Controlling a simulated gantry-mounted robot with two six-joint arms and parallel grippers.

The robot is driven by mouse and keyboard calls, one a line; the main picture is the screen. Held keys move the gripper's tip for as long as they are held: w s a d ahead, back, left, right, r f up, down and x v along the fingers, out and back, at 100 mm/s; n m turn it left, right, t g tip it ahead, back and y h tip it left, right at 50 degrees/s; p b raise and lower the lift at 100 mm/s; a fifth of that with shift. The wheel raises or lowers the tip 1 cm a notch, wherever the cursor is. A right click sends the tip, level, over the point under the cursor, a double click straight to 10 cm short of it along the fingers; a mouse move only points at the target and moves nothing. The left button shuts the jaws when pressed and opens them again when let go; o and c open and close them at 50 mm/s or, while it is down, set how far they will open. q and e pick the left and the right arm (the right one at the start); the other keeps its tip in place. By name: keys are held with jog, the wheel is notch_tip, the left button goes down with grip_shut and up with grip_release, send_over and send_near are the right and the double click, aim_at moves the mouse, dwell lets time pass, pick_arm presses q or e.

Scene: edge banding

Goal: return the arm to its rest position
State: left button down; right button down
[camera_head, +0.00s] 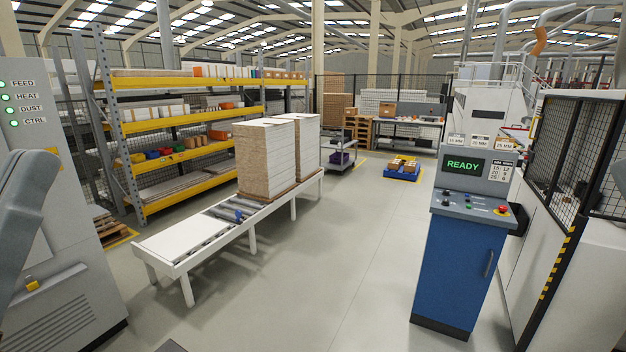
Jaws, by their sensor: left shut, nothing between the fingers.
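A grey part of my left arm (28,210) shows large and close at the left edge, in front of the grey machine cabinet. I cannot make out its fingertips clearly; the left gripper is shut and holds nothing. My right arm and right gripper are not in view.
A roller conveyor (165,246) carries stacked panels (265,160). A blue control console (459,265) reading READY stands right, beside a fenced machine (575,225). A grey cabinet (65,285) stands left. Shelving (182,120) is behind. The middle floor (330,270) is clear.

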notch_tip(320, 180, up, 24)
jog(key=p, duration=2)
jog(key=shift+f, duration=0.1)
